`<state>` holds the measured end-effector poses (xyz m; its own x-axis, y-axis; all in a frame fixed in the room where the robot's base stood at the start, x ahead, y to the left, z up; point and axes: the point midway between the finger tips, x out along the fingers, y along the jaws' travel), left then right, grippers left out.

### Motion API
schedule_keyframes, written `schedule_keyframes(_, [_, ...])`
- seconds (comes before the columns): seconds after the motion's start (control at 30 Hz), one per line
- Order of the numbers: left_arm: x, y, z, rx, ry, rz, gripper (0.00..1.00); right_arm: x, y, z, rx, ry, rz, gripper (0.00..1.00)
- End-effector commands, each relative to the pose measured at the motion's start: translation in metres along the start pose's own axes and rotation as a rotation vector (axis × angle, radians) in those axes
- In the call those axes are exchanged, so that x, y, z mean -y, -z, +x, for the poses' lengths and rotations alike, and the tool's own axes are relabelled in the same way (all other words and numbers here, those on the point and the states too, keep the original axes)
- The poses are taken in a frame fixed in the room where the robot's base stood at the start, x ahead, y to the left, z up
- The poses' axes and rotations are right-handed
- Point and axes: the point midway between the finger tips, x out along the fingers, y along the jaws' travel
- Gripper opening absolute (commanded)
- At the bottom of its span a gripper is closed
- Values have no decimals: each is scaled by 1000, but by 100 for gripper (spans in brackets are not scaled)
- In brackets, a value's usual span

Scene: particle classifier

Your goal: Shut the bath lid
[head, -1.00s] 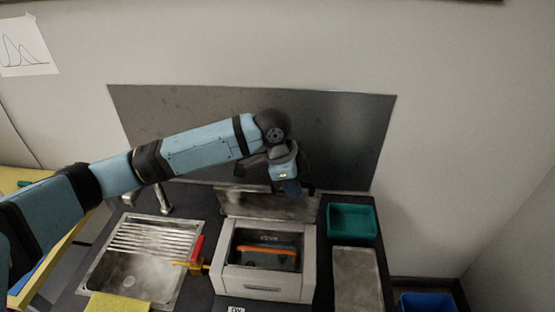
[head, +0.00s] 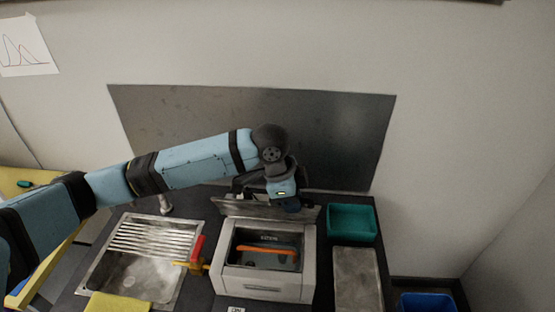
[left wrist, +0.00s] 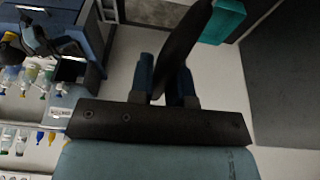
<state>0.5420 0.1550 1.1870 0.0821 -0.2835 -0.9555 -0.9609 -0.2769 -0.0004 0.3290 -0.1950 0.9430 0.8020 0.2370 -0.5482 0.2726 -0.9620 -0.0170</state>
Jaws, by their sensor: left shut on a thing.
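The bath (head: 232,281) is a pale grey box on the dark bench, with its top open and an orange-handled thing (head: 268,250) inside. Its metal lid (head: 245,207) stands raised along the back edge, tilted. My left gripper (head: 290,205) is at the upper right part of the lid. In the left wrist view, the left gripper (left wrist: 166,85) has its two blue fingers on either side of the dark lid plate (left wrist: 183,40), closed on it. The fingertips are partly hidden in the head view. My right gripper is in neither view.
A steel sink (head: 135,270) with a tap (head: 165,203) is left of the bath. A red-and-yellow tool (head: 195,255) lies between them. A teal tray (head: 351,222) and a grey metal plate (head: 357,278) are at the right. A yellow cloth (head: 118,303) lies in front.

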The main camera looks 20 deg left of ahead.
Motion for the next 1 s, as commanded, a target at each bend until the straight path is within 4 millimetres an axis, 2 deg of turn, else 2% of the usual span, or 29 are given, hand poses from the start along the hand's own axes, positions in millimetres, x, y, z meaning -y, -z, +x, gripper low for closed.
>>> schedule_keyframes(0.5, [-30,-5,17,0,-3,2,6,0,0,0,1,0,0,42])
schedule_keyframes(1.0, [-36,-6,21,0,-2,2,6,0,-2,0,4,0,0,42])
